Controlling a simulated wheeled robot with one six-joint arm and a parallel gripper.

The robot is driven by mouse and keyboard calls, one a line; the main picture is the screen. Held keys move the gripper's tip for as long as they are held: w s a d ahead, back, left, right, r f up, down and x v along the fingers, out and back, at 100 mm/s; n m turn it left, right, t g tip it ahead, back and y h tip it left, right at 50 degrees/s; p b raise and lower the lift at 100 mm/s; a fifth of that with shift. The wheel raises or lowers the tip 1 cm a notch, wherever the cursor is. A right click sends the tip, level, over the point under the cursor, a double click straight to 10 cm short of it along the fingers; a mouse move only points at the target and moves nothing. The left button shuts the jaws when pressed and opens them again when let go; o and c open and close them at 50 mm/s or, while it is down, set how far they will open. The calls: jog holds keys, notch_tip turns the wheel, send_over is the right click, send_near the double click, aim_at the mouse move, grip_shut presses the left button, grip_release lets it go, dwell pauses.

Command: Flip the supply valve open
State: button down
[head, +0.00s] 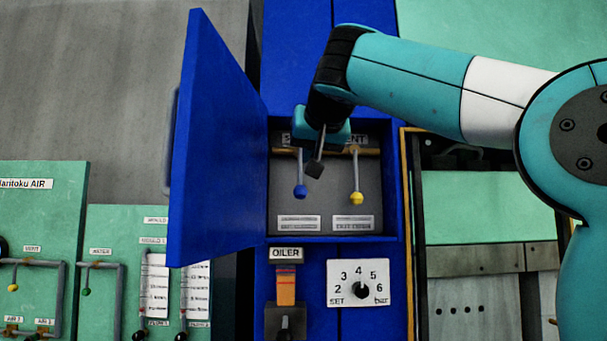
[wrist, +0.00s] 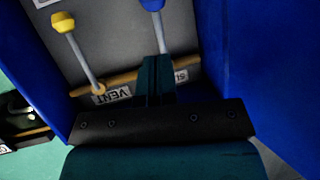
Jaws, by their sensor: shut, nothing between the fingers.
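The supply valve lever (head: 300,190) has a blue knob and hangs down from a brass pipe inside the open blue cabinet. In the wrist view its blue knob (wrist: 152,4) is at the top edge, and its rod runs down behind my fingers. My gripper (head: 314,170) is shut and empty, just right of the blue lever in the head view. In the wrist view the closed fingers (wrist: 157,62) overlap the rod; I cannot tell whether they touch it. The supply label (wrist: 181,76) is partly hidden.
The vent lever (head: 357,197) with a yellow knob hangs to the right; it also shows in the wrist view (wrist: 64,24). The cabinet door (head: 215,145) stands open on the left. An oiler (head: 286,285) and a pressure dial (head: 358,284) are below.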

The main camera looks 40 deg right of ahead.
aim_at(301, 175)
jog(key=p+x, duration=0.1)
jog(key=x, duration=0.5)
